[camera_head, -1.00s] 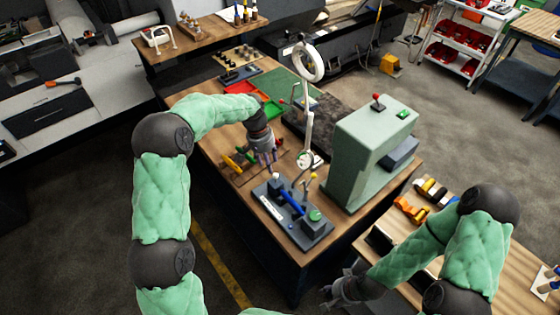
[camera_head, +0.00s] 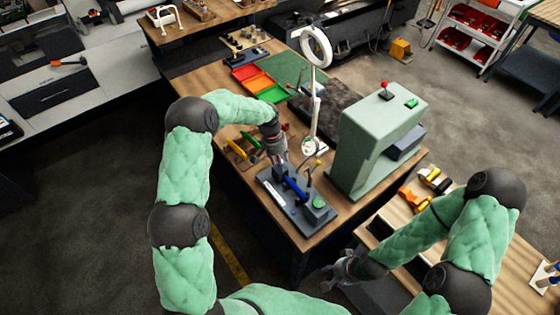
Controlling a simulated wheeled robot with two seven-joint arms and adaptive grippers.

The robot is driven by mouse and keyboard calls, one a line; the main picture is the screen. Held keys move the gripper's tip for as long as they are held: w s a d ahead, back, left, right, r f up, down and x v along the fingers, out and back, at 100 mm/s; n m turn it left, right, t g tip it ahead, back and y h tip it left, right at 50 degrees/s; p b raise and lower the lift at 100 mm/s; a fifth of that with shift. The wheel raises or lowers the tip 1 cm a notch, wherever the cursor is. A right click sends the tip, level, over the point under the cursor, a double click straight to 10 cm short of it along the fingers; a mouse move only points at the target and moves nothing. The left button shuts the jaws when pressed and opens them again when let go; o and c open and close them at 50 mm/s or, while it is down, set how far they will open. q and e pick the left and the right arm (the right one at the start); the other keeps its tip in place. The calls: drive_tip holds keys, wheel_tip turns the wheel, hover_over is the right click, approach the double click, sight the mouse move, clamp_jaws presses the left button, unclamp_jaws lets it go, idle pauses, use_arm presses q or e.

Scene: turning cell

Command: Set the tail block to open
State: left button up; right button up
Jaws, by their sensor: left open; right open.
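A dark grey bench fixture (camera_head: 298,222) lies on the wooden table. It carries a blue bar (camera_head: 295,188), a pale strip along its left side, and a grey block with a green round top (camera_head: 318,203) at its near right end. I cannot tell for certain which part is the tail block, or how it is set. My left gripper (camera_head: 281,160) is open and points down at the fixture's far end, close to the blue bar's upper end. I cannot tell if it touches anything. My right gripper (camera_head: 335,275) is open and empty, low in front of the table, away from the fixture.
A green press-like machine (camera_head: 368,135) with a red knob stands right of the fixture. A ring lamp (camera_head: 316,47) on a stem rises behind it. Coloured trays (camera_head: 255,80) lie further back. A side table (camera_head: 495,235) holds orange and yellow parts.

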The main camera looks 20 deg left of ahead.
use_arm(q)
drive_tip(key=shift+w+f, duration=0.1)
drive_tip(key=shift+f, duration=0.15)
clamp_jaws()
drive_tip(key=shift+w+a+r+b, duration=0.1)
drive_tip(key=shift+w+a+b, duration=0.25)
drive_tip(key=shift+w+a, duration=0.25)
drive_tip(key=shift+w+a+b, duration=0.3)
drive_tip(key=shift+w+a, duration=0.05)
drive_tip(key=shift+a, duration=0.3)
unclamp_jaws()
drive_tip(key=shift+w+a, duration=0.1)
